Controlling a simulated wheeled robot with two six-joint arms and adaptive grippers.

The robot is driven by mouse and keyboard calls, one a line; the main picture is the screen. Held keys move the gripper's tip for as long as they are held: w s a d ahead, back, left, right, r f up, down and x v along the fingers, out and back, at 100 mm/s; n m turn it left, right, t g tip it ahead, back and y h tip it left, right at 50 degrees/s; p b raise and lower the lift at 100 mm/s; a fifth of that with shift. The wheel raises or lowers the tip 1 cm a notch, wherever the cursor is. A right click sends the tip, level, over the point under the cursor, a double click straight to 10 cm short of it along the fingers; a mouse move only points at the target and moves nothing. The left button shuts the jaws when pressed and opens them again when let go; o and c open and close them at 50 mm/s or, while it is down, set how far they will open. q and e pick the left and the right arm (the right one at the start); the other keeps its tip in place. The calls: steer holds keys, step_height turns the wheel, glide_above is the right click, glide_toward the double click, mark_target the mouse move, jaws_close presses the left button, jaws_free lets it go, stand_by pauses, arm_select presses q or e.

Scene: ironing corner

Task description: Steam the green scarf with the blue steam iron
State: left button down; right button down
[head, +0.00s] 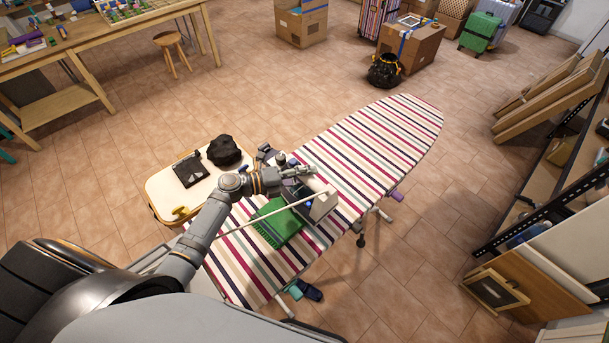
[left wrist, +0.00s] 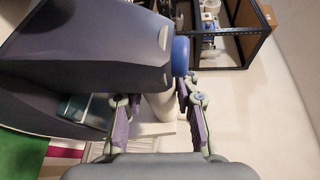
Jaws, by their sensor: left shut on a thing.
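The green scarf (head: 279,225) lies folded on the striped ironing board (head: 385,135), left of and below my left gripper in the head view. A corner of its green also shows at the lower left of the left wrist view (left wrist: 20,155). My left gripper (head: 306,192) is shut on the steam iron (head: 322,207), beside the scarf. In the left wrist view, the iron's dark blue-grey body (left wrist: 90,50) fills the upper left, with a blue knob and a teal tank. The iron's contact with the board is unclear. My right gripper is out of view.
A small pale-topped stand (head: 160,187) with black items stands left of the board. Blue slippers (head: 308,290) lie on the floor below it. A shelf unit (head: 545,190) is at the right. The board's far end is clear.

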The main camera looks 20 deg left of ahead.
arm_select(q)
steer(key=shift+w+d+r, duration=0.1)
steer(key=shift+w+d, duration=0.35)
steer(key=shift+w, duration=0.4)
steer(key=shift+w+d+r, duration=0.1)
steer(key=shift+w+d, duration=0.3)
steer(key=shift+w, duration=0.55)
steer(key=shift+s, duration=0.2)
stand_by(0.8)
